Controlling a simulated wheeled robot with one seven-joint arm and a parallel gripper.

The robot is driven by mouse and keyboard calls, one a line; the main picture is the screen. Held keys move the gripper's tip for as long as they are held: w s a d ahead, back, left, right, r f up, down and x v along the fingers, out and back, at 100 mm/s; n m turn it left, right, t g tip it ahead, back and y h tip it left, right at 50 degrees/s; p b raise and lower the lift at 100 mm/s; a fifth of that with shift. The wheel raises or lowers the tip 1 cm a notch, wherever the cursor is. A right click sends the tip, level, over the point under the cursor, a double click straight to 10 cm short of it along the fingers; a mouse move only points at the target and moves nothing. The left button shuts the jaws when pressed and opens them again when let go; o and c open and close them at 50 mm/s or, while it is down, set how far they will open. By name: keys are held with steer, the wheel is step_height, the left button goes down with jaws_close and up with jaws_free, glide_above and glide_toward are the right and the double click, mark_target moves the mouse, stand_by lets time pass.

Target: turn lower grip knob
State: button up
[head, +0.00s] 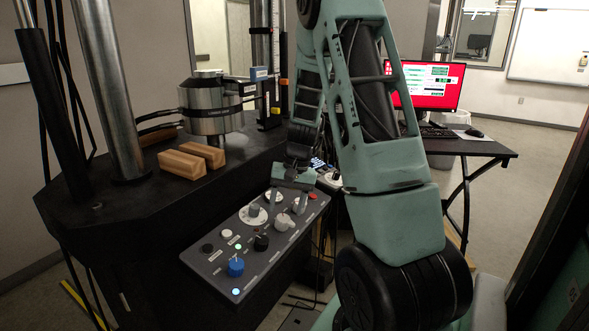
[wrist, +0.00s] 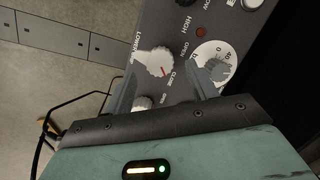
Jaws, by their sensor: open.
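The lower grip knob is a pale, ridged knob with a red mark (wrist: 153,62), beside a partly hidden label starting "LOWER" and the words CLOSE and OPEN. In the head view it seems to be the pale knob (head: 284,223) near the panel's right edge. My gripper (wrist: 160,72) is open, with one finger on each side of this knob in the wrist view. I cannot tell whether either finger touches it. In the head view my gripper (head: 287,202) hangs over the right part of the panel, fingers down.
The grey control panel (head: 213,262) also holds a numbered dial (wrist: 213,65) close to my right finger, a second pale knob (wrist: 143,103), a black knob (head: 261,242) and a blue knob (head: 236,266). Two wooden blocks (head: 192,160) and a steel cylinder (head: 210,105) stand behind.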

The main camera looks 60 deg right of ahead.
steer(key=p+v, duration=0.1)
steer(key=v, duration=1.3)
steer(key=shift+r, duration=0.1)
stand_by(0.8)
steer(key=w+a+r+n+g+p, duration=0.15)
steer(key=a+n+p, duration=0.45)
steer(key=a, duration=2.1)
steer(key=s+a+n+h, duration=0.1)
steer(key=s+a+n, duration=1)
steer(key=s+a, duration=0.6)
steer(key=shift+a+r+n+h+p, duration=0.25)
steer(key=shift+a+n+h+p, duration=0.05)
steer(key=shift+n+p, duration=0.1)
